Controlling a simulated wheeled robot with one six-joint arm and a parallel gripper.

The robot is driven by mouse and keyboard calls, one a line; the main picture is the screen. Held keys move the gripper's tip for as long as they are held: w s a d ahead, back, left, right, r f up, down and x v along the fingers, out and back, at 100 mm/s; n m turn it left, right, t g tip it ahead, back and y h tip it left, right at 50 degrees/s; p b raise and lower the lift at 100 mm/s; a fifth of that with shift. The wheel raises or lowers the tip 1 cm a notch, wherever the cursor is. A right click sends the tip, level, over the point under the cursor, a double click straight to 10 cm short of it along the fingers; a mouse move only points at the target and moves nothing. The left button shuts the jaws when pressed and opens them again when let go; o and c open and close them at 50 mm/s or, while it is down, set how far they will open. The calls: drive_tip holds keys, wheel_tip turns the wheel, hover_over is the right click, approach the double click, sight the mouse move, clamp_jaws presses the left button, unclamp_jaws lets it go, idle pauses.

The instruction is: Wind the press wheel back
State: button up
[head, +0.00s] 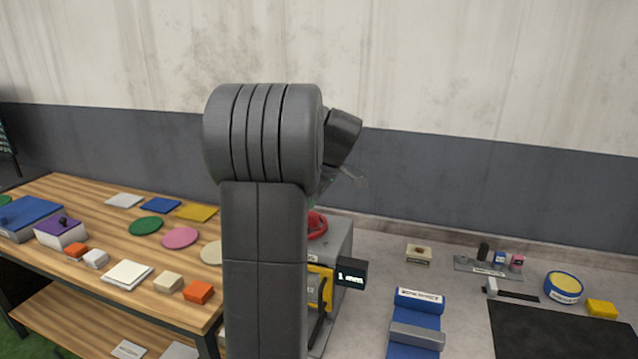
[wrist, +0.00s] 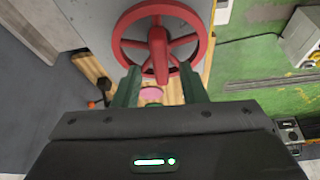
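The red press wheel (wrist: 190,22) is at the top middle of the wrist view, with several spokes. In the head view, part of the wheel (head: 318,226) shows on a grey machine (head: 340,243). My arm hides the rest.
A small dark display (head: 350,275) and a yellow part (head: 319,288) are on the machine's front. A wooden table (head: 110,240) with coloured discs and blocks stands at the left. A grey bench (head: 455,310) at the right holds a blue stand (head: 414,320) and small items.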

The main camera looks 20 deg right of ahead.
drive_tip(key=v, duration=1.1)
drive_tip(key=shift+r+b, duration=0.25)
drive_tip(key=shift+b, duration=0.15)
drive_tip(key=shift+s, duration=0.1)
drive_tip(key=p+x, duration=0.1)
drive_tip(key=x, duration=1.3)
drive_tip(key=shift+d, duration=0.1)
drive_tip(key=shift+r, duration=0.1)
